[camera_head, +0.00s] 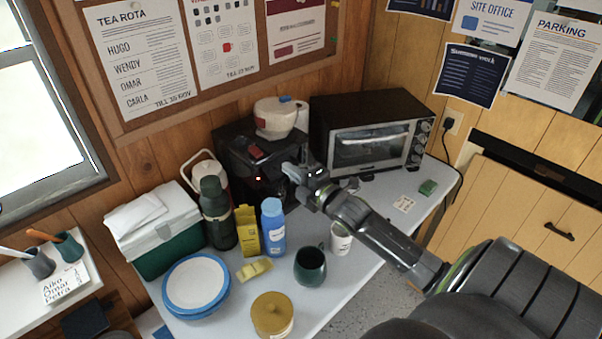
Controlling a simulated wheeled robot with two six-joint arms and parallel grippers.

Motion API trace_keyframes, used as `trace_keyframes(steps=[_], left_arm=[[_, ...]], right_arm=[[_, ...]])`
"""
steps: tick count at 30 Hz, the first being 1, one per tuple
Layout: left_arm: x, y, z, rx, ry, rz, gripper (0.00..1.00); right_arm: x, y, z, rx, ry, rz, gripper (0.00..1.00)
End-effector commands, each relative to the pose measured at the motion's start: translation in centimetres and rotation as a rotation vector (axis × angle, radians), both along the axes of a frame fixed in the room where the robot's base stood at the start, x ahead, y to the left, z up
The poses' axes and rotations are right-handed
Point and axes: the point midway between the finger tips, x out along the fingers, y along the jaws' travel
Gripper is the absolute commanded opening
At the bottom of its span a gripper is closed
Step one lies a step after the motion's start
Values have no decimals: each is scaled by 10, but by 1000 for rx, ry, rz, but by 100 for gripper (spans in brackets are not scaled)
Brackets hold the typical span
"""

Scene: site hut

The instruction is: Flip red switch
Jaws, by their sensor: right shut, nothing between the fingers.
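A black machine (235,177) stands at the back of the white table, against the wooden wall. A red switch (257,151) shows on its top near the front edge, and a small lit orange-red spot shows on its front. My right gripper (290,172) is shut and empty, its tips at the right part of the machine's front, to the right of and a little below the red switch. I cannot tell whether the tips touch the machine. The gripper hides part of the machine's front. My left gripper is not in view.
A toaster oven (368,145) stands right of the machine. A white-lidded container (281,117) is behind the switch. A dark flask (218,212), yellow carton (247,230), blue bottle (272,228), dark green mug (310,266) and white cup (341,239) stand in front.

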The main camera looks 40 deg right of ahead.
Motion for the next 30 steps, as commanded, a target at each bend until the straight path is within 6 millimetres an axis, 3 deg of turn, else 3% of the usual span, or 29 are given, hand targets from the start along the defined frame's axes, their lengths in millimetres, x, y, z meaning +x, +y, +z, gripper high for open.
trace_keyframes(steps=[4, 10, 25, 30], left_arm=[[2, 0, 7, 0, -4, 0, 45], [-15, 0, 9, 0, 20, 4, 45], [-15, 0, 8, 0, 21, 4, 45], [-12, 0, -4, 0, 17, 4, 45]], right_arm=[[-17, -2, 3, -3, 2, -1, 0], [-28, -2, 5, -1, 1, 0, 0], [-31, -2, 4, -7, -2, 1, 0], [-31, -3, -5, -167, -24, -9, 0]])
